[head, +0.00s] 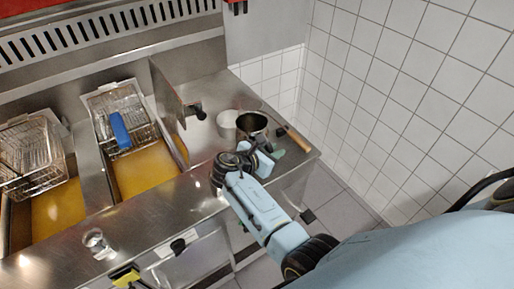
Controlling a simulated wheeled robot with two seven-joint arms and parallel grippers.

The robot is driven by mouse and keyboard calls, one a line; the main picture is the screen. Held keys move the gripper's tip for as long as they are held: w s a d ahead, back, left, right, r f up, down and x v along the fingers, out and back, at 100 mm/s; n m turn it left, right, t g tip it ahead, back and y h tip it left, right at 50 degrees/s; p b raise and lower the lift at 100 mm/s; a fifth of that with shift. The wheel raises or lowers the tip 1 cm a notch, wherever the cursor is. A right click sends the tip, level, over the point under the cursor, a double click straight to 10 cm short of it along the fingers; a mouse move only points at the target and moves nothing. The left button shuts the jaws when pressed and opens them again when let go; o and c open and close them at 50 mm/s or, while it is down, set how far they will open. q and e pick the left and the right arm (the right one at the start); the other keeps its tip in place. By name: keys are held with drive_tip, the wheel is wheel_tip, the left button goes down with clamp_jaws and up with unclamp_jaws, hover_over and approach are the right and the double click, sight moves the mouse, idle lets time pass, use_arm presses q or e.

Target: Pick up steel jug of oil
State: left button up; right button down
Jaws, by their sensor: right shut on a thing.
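The steel jug (252,122) is a dark-mouthed metal cylinder on the steel counter right of the fryers. It looks upright, and I cannot see what is inside. My right gripper (263,146) comes from the lower right and is shut on the near right side of the jug. The gripper and wrist hide the jug's lower part, so I cannot tell whether its base touches the counter. My left gripper is not in view.
A pale round container (227,125) stands close left of the jug. A wooden-handled tool (298,138) lies to its right. Fryer baskets (122,112) hang over yellow oil (145,176) at left. A tiled wall (395,85) bounds the right. A small clear cup (96,243) stands on the front ledge.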

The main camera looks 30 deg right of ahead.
drive_tip(key=shift+w+r, duration=0.1)
drive_tip(key=shift+w+r, duration=0.15)
drive_tip(key=shift+r, duration=0.1)
